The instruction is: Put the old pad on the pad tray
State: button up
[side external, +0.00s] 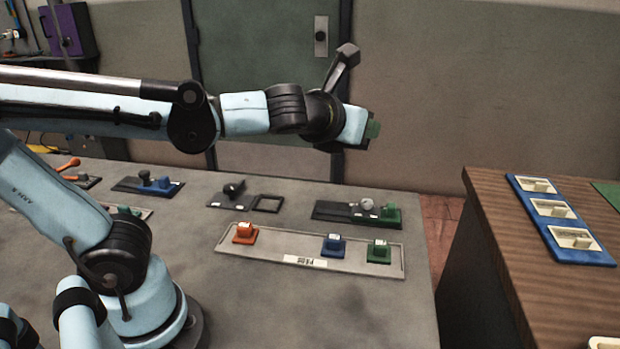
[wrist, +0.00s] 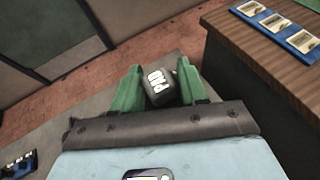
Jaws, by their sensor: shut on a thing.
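My gripper (side external: 372,130) is raised high above the back right of the grey table. In the wrist view, its green fingers (wrist: 160,90) are shut on a dark grey pad (wrist: 159,86) with a white label reading PAD. The side view does not clearly show this pad. A shallow grey tray (side external: 290,262) with a small white label lies on the table, apart from the gripper. It carries an orange pad (side external: 244,233), a blue pad (side external: 333,244) and a green pad (side external: 378,250). The label is too small to read surely, so I cannot confirm this is the pad tray.
Behind the tray are a dark fixture with an empty square frame (side external: 268,203), one with a green block (side external: 390,214) and one with a blue block (side external: 165,182). A wooden counter (side external: 500,235) at right holds a blue tray (side external: 585,254) with cream blocks. A floor gap separates the tables.

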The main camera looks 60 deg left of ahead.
jog(key=shift+a+r+m+h, duration=0.1)
jog(key=shift+r+m+h, duration=0.3)
jog(key=shift+r, duration=1.25)
jog(key=a+f+n+g+y, duration=0.9)
jog(key=a+f+n+g, duration=0.2)
jog(key=a+f+n, duration=0.1)
jog(key=shift+w+a+f+n+y, duration=0.15)
jog(key=shift+a+f+n+y, duration=0.25)
jog(key=shift+n, duration=0.4)
jog(key=s+f+n+g, duration=0.1)
jog(key=g, duration=0.1)
jog(key=s+f+n+g, duration=0.1)
jog(key=f+n, duration=0.1)
jog(key=s+a+f+n+g, duration=0.1)
jog(key=f+g, duration=0.1)
jog(key=shift+s+g+h, duration=0.2)
jog(key=shift+g+h, duration=0.1)
jog(key=shift+h, duration=0.1)
jog(key=shift+s+f+n+g, duration=0.35)
jog(key=shift+s+n+g, duration=0.05)
jog(key=shift+n, duration=0.2)
jog(key=shift+a, duration=0.1)
